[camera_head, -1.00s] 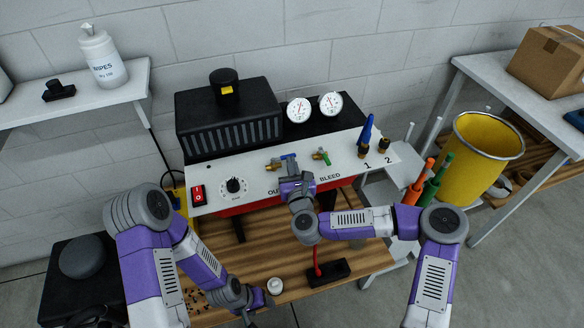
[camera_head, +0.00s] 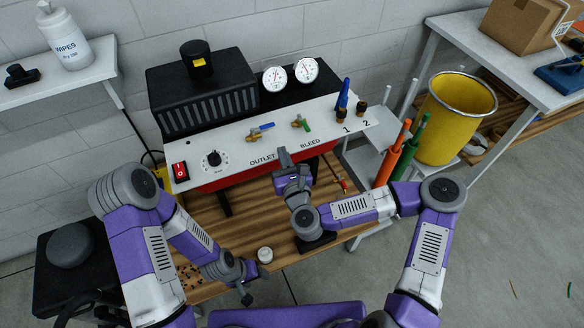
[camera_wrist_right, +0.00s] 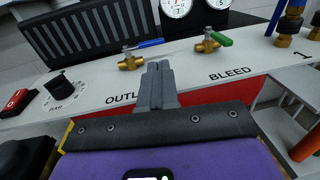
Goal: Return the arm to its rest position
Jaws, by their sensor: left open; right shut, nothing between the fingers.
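My right gripper (camera_head: 283,158) is shut and empty in front of the white control panel (camera_head: 225,150), near the OUTLET label. It also shows shut in the right wrist view (camera_wrist_right: 156,75), below the blue-handled outlet valve (camera_wrist_right: 141,52). The valve with the blue handle (camera_head: 259,131) and the valve with the green handle (camera_head: 301,121) are on the panel, apart from the gripper. My left gripper (camera_head: 247,283) is low over the wooden bench's front edge, beside a small white round jar (camera_head: 265,255); it is open, its fingers small in view.
Two gauges (camera_head: 290,74) and a black vented box (camera_head: 204,91) stand behind the panel. Orange (camera_head: 394,152) and green (camera_head: 414,147) torch-like tools and a yellow bin (camera_head: 452,120) are at right. A dark block (camera_head: 313,243) lies partly hidden under my right arm.

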